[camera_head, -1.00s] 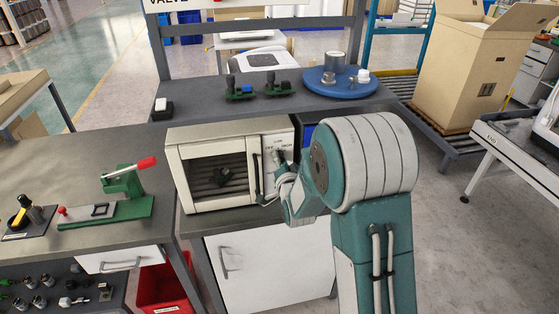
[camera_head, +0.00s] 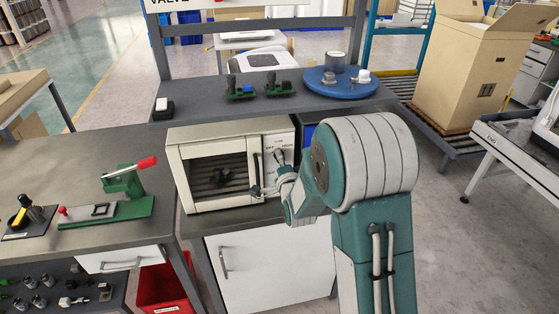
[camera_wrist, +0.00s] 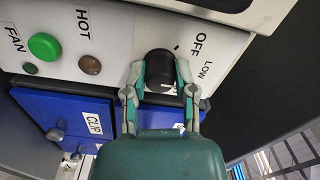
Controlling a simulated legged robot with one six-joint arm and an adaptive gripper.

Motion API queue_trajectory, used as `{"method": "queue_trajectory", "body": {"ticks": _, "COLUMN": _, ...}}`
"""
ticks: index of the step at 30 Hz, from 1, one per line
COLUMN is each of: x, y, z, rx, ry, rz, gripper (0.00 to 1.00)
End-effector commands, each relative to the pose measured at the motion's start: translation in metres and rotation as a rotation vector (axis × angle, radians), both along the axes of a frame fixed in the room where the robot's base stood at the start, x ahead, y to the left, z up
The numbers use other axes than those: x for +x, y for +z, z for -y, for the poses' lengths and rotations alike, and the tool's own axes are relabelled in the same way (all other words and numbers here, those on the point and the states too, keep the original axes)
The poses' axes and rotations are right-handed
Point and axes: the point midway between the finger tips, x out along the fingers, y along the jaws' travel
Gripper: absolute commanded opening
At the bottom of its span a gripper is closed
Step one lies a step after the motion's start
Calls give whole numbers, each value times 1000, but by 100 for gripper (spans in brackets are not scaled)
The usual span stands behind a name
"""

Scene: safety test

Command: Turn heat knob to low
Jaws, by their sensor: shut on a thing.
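The heat knob (camera_wrist: 160,68) is a black round knob on the oven's white control panel. In the wrist view, the labels OFF and LOW are to its right. My gripper (camera_wrist: 160,80) is shut on the knob, one finger on each side. A white mark shows on the knob between the fingers; I cannot tell which setting it points to. In the head view, the cream oven (camera_head: 182,178) stands on a cabinet with its door shut. My wrist is in front of the panel there and hides part of it.
A green button (camera_wrist: 45,46), a small green light (camera_wrist: 30,69) and a brown light (camera_wrist: 90,65) are left of the knob. Blue bins (camera_wrist: 62,105) lie below the panel in the wrist view. A shelf (camera_head: 200,92) with small parts and a blue turntable (camera_head: 345,88) is above the oven.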

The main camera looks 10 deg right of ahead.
Motion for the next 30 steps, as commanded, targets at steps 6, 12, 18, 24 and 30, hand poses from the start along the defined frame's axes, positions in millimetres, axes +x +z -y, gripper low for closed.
{"method": "queue_trajectory", "body": {"ticks": 6, "x": 1, "y": 0, "z": 4, "rx": 2, "ry": -10, "rz": 1, "gripper": 0}}
{"method": "queue_trajectory", "body": {"ticks": 12, "x": 0, "y": 0, "z": 3, "rx": 0, "ry": -7, "rz": 0, "gripper": 70}}
{"method": "queue_trajectory", "body": {"ticks": 18, "x": 0, "y": 0, "z": 0, "rx": -3, "ry": -4, "rz": -1, "gripper": 70}}
{"method": "queue_trajectory", "body": {"ticks": 24, "x": -7, "y": 0, "z": -1, "rx": -3, "ry": -3, "rz": -2, "gripper": 70}}
{"method": "queue_trajectory", "body": {"ticks": 30, "x": -41, "y": 0, "z": 0, "rx": -3, "ry": -4, "rz": -2, "gripper": 70}}
